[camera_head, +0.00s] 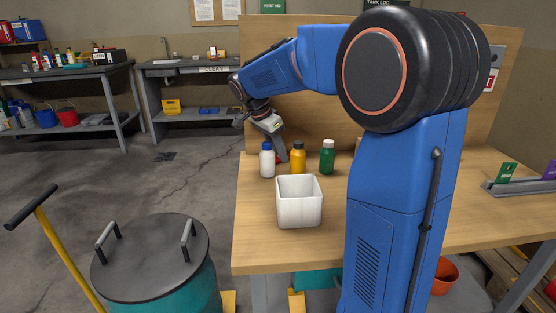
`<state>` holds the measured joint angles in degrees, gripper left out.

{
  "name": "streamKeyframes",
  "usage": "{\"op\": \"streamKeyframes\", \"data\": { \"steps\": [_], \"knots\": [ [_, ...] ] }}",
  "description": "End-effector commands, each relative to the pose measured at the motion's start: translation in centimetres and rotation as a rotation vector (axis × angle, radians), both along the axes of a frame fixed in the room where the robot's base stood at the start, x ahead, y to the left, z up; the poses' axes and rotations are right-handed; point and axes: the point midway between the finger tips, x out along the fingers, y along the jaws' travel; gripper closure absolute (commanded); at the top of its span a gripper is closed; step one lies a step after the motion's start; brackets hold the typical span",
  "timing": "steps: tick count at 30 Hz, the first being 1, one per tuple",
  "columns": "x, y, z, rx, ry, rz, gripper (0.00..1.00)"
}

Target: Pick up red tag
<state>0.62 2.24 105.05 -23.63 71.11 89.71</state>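I cannot make out a red tag in this view. A grey rack (515,188) at the right edge of the wooden table holds a green tag (506,172) and a purple tag (550,170); the picture edge cuts it off. My gripper (281,155) points down at the back left of the table, just above and behind the white bottle and the yellow bottle, far from the rack. Its fingers overlap in this view, so I cannot tell whether they are apart. Nothing is clearly seen in it.
A white bottle with a blue cap (267,160), a yellow bottle (298,158) and a green bottle (328,157) stand behind a white open bin (299,205). A lidded teal drum (150,260) stands left of the table (262,255). My blue arm hides the table's middle.

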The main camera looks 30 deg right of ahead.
Motion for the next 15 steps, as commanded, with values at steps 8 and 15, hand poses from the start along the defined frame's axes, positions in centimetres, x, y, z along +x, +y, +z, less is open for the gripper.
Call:
{"op": "streamKeyframes", "data": {
  "steps": [8,15],
  "knots": [
    [0.0,0.0,0.0,0.000,0.000,0.000,0.90],
    [-0.4,0.2,1.3,0.000,-0.002,0.000,0.90]
  ]
}}
